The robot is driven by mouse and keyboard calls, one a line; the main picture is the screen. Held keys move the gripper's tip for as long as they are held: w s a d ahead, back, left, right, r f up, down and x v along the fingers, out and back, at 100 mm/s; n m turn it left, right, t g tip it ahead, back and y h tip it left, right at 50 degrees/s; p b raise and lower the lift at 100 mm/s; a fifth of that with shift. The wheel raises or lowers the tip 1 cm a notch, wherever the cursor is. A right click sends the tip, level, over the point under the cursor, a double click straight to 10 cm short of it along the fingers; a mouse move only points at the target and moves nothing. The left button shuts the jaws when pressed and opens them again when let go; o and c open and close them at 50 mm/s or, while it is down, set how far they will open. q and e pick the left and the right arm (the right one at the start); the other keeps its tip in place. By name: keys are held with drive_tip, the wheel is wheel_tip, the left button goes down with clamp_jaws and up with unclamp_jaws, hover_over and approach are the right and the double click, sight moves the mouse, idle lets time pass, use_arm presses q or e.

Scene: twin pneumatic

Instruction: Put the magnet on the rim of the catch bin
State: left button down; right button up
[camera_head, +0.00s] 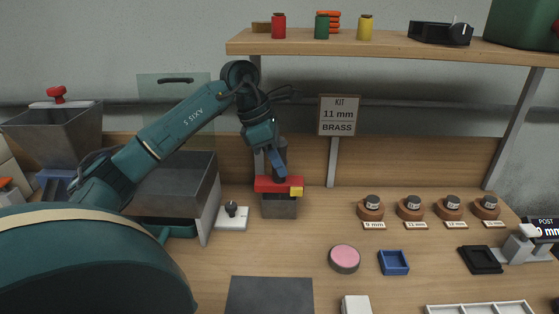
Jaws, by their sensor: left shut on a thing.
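My left gripper (277,174) points down, with its blue fingers at the top of a red bar (266,184) with a yellow block at its right end. The bar lies on a grey block (279,208). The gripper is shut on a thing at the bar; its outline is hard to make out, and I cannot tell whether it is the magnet. A dark grey open bin (206,207), possibly the catch bin, stands left of the block, partly hidden by my left arm. My right gripper is out of view.
A grey hopper (52,138) with a red knob stands at the far left. A white plate with a black knob (232,215) sits between bin and block. A pink disc (344,259), blue tray (393,262) and several brown holders lie right. A shelf (390,46) spans above.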

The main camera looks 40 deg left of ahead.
use_arm(q)
drive_tip(key=shift+w+a+r, duration=0.2)
drive_tip(key=shift+w+a, duration=0.25)
drive_tip(key=shift+w, duration=0.2)
drive_tip(key=shift+w+a+f, duration=0.15)
drive_tip(key=shift+w+a, duration=0.2)
drive_tip(key=shift+f, duration=1.75)
drive_tip(key=shift+f, duration=0.1)
drive_tip(key=c, duration=1.1)
unclamp_jaws()
drive_tip(key=shift+f, duration=0.1)
